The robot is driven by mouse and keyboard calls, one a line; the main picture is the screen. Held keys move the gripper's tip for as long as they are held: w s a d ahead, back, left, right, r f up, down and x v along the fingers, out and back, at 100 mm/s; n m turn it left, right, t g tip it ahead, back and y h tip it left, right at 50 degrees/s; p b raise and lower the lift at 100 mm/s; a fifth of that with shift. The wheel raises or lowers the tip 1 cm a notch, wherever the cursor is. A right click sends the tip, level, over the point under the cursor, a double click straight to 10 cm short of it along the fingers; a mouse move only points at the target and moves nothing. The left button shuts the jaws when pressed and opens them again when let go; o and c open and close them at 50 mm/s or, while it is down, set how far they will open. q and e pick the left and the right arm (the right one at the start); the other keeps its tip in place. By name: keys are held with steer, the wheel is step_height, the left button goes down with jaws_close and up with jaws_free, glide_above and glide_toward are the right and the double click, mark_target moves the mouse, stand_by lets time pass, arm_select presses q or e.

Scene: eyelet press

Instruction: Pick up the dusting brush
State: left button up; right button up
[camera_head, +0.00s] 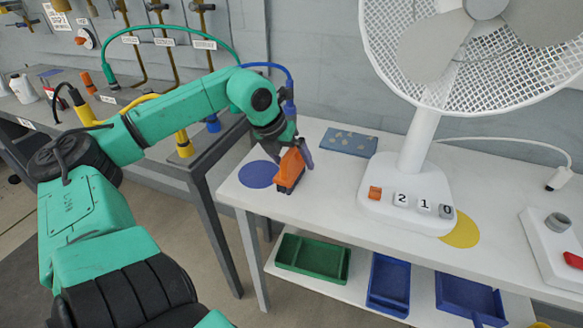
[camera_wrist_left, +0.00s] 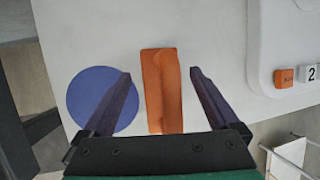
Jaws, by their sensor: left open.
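The dusting brush (camera_head: 290,170) has an orange body with a dark lower edge and is on the white table near its left front corner. In the left wrist view the orange brush (camera_wrist_left: 162,90) lies lengthwise between the two dark fingers. My left gripper (camera_head: 296,158) is right at the brush, pointing down. Its jaws (camera_wrist_left: 160,74) are open, with a visible gap on both sides of the brush. The gripper and a finger hide part of the brush in the head view. My right gripper is not in view.
A blue disc (camera_head: 257,174) lies just left of the brush. A white fan (camera_head: 413,140) with number buttons on its base stands to the right. A blue-grey board (camera_head: 348,141) lies behind. Green (camera_head: 310,262) and blue (camera_head: 388,285) trays sit on the shelf below.

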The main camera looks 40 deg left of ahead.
arm_select(q)
jaws_close()
steer(key=shift+r, duration=0.15)
